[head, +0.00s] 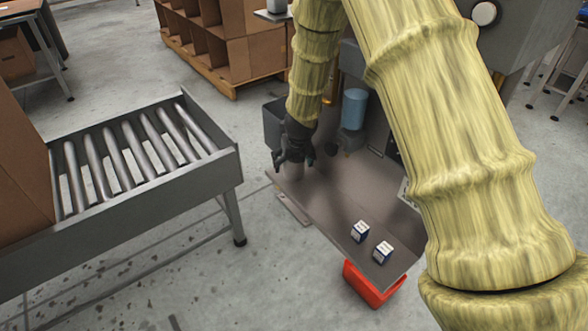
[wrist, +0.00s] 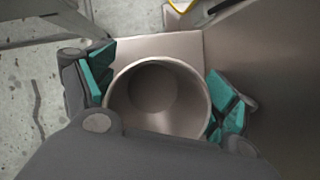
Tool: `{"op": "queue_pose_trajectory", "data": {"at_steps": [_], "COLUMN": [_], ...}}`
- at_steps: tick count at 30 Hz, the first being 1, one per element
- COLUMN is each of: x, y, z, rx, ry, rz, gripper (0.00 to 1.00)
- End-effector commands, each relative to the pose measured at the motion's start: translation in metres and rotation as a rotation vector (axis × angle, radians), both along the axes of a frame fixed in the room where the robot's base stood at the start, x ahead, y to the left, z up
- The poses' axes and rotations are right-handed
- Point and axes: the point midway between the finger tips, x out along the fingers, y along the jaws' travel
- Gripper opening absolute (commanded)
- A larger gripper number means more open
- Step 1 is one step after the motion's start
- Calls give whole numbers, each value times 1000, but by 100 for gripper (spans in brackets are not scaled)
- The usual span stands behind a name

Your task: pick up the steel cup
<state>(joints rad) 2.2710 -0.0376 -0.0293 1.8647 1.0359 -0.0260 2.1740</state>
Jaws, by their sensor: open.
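The steel cup (wrist: 155,90) is seen from above in the wrist view, with its round rim and open inside facing my camera. My gripper (wrist: 158,84) is open, with one teal-padded finger on each side of the cup. The right pads look very close to the rim; I cannot tell whether they touch. In the head view, my gripper (head: 292,158) points down over the far left part of the brown-grey bench top (head: 325,202). The cup is hard to make out there, mostly hidden by or blending in near the gripper.
A red bin (head: 370,284) is below that end. A blue cylinder (head: 354,109) stands behind my gripper. A roller conveyor (head: 135,160) is at the left.

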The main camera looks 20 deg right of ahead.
Motion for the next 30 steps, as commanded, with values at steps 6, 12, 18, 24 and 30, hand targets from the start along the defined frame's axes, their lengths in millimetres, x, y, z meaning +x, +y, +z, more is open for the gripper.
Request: {"op": "queue_pose_trajectory", "data": {"at_steps": [6,12,18,24,30], "x": [0,0,0,-2,-3], "y": [0,0,0,5,8], "z": [0,0,0,8,36], "rx": [0,0,0,0,-1], "ry": [1,1,1,1,0], "rz": [0,0,0,0,1], "gripper": [57,39,38,38,38]}}
